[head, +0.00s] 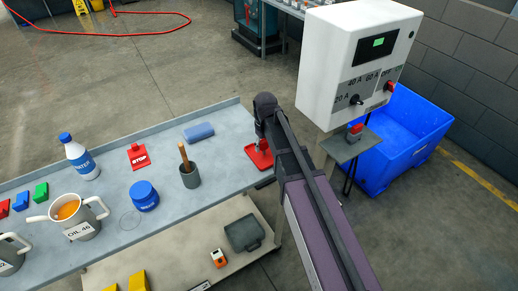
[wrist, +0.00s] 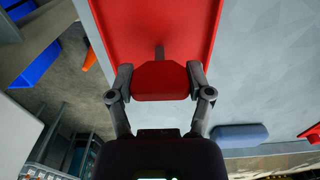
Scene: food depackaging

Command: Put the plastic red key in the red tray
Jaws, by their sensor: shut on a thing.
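The plastic red key (wrist: 160,82) has a wide red head and a thin grey shaft. My gripper (wrist: 161,76) is shut on the key's head, one finger on each side, in the wrist view. The key shows over the red tray (wrist: 190,22), its shaft pointing toward the tray floor. I cannot tell whether the key touches the tray. In the head view the red tray (head: 264,160) lies at the right end of the grey table, partly hidden by my arm.
A white control box (head: 345,60) stands right of the table, with a blue bin (head: 400,140) behind. On the table (head: 225,165) are a blue block (head: 199,132), a red STOP sign (head: 138,157), a grey cup (head: 190,178), a blue jar (head: 144,195) and a bottle (head: 80,160).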

